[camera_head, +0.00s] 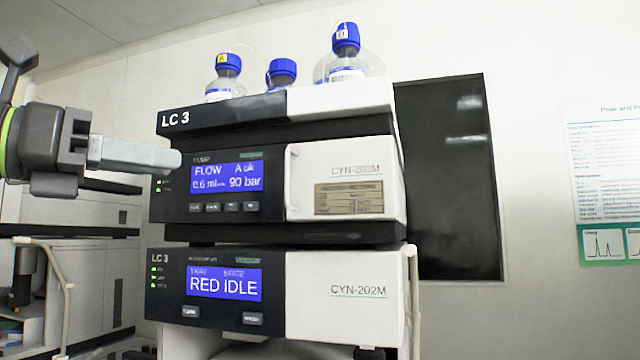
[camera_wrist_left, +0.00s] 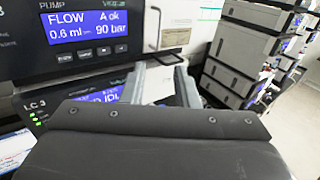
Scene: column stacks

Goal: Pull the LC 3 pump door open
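The LC 3 stack stands in the middle of the head view. Its pump is the upper module, with a blue screen (camera_head: 226,176) reading FLOW and 90 bar. The white pump door (camera_head: 345,160) lies flush on the front, shut, with a slim upright handle (camera_head: 292,165) at its left edge. In the left wrist view the handle (camera_wrist_left: 152,25) shows just above the fingers. My left gripper (camera_head: 178,159) is in front of the pump's left part, left of the handle. Its two fingers (camera_wrist_left: 160,70) are apart with nothing between them. My right gripper is not in view.
Blue-capped bottles (camera_head: 345,50) stand on top of the stack. A lower module (camera_head: 340,305) reading RED IDLE sits below the pump. Other stacks stand at the left (camera_head: 85,260) and at the right of the wrist view (camera_wrist_left: 240,55). A dark window (camera_head: 450,180) is behind.

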